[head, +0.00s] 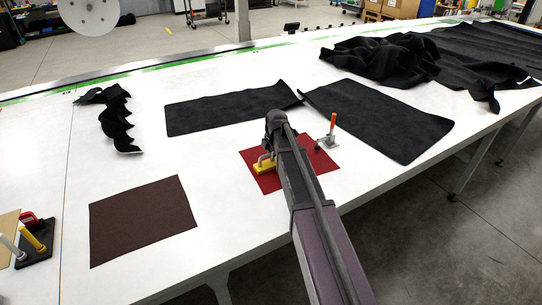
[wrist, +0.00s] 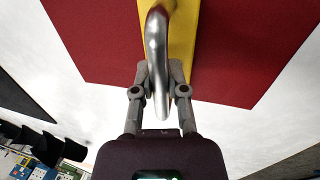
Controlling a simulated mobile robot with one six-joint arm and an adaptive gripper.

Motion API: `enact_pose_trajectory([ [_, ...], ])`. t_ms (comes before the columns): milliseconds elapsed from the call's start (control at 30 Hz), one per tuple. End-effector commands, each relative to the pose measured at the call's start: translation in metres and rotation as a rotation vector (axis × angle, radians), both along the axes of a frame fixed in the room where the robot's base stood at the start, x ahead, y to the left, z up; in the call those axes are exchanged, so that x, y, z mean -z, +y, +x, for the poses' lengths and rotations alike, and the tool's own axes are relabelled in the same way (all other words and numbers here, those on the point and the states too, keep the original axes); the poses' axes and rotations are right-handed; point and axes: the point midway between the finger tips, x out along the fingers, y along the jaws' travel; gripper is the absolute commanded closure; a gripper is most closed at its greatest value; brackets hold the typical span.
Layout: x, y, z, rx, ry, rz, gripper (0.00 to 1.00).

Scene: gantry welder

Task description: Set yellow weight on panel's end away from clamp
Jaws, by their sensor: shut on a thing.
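The red panel (head: 294,148) lies flat on the white table. A clamp with an orange handle (head: 331,127) stands at its right end. The yellow weight (head: 264,168) with a metal loop handle is at the panel's left end, away from the clamp. It appears to rest on the panel, though a small gap cannot be ruled out. In the wrist view, my gripper (wrist: 158,80) is shut on the metal handle, with the yellow body (wrist: 185,35) over the red panel (wrist: 235,45). My arm hides part of the panel in the head view.
A brown sheet (head: 142,220) lies to the left and two black sheets (head: 232,108) (head: 378,118) lie behind. Crumpled black cloth (head: 385,60) is at the back right. A black holder with red and yellow handles (head: 36,246) sits at the left edge.

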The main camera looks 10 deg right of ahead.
Motion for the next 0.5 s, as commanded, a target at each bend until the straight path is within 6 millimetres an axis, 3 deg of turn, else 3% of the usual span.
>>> enact_pose_trajectory([
  [267,0.0045,-0.0009,-0.0021,0.0,0.006,-0.002,1.0],
  [300,0.0048,-0.0009,-0.0022,0.0,0.007,-0.002,0.77],
  [400,0.0046,-0.0009,-0.0019,0.0,0.006,-0.002,0.47],
  [500,0.0043,-0.0009,-0.0015,0.001,0.005,-0.001,0.47],
])
